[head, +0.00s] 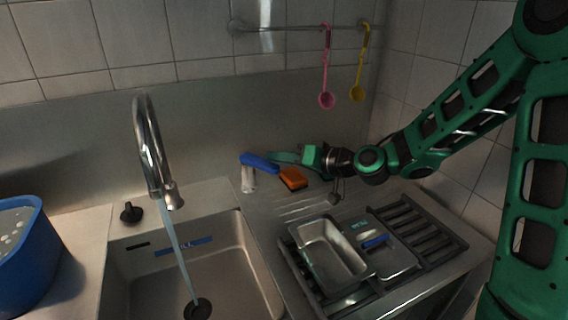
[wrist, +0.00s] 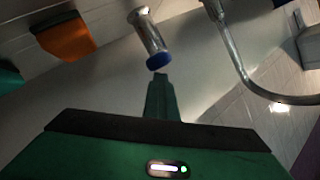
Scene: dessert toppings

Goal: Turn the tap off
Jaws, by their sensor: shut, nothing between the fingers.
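The chrome tap spout (head: 150,145) arches over the sink at the left, and water (head: 178,250) runs from it in a thin stream. A pale metallic upright post (head: 248,180) with a blue lever-like top (head: 259,162) stands behind the sink's right side; it looks like the tap handle. My gripper (head: 272,157) is shut and empty, pointing left just by the blue top. In the wrist view, my shut fingertips (wrist: 160,76) are close to the blue end (wrist: 159,61) of the post (wrist: 149,32); I cannot tell whether they touch. The spout also shows there (wrist: 235,70).
An orange sponge (head: 293,178) lies right of the post, under my gripper. A metal pan (head: 331,250) sits on a dark rack (head: 425,232) at the right. A black knob (head: 131,212) stands behind the sink (head: 247,262). A blue tub (head: 28,265) is far left.

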